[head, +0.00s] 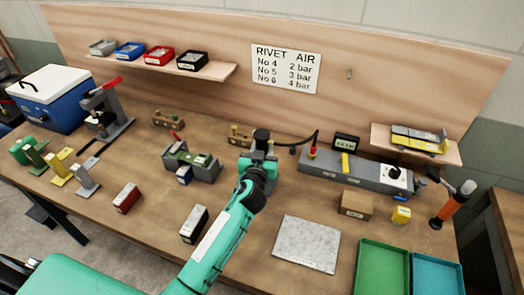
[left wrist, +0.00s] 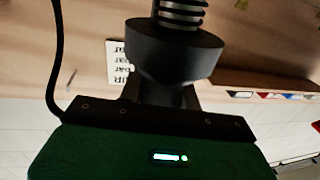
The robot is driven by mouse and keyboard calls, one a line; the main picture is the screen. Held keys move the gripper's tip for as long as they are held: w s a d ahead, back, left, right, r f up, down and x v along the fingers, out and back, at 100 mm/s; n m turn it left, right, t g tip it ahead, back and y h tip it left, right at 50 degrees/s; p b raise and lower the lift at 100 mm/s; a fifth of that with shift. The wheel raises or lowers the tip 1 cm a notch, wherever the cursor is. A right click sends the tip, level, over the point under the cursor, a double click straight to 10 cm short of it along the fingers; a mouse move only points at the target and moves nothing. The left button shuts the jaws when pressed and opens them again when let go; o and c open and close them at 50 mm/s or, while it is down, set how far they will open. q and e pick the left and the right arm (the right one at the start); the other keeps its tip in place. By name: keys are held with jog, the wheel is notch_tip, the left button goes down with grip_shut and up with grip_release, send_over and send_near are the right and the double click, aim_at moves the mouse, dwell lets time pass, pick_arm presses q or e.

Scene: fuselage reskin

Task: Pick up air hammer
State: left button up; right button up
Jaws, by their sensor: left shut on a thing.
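The air hammer, a dark tool with a black round end (head: 262,135), is in my left gripper (head: 259,163) at the middle of the workbench. A thin black hose runs from it to the right. In the left wrist view a black collar with a metal spring (left wrist: 175,48) stands out in front of the gripper body, with the hose at the left. My left gripper is shut on the tool, and its fingers hide much of the tool's body. I cannot tell how far it is above the bench. My right gripper is not in view.
A grey plate (head: 307,244), a cardboard box (head: 356,204) and a green tray (head: 381,270) lie nearer.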

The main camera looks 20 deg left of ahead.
pick_arm(q)
jog(key=shift+r, duration=0.25)
jog(key=shift+w+r, duration=0.1)
jog(key=shift+r, duration=0.4)
notch_tip(320, 180, up, 19)
jog(key=b, duration=0.2)
jog(key=shift+f, duration=0.1)
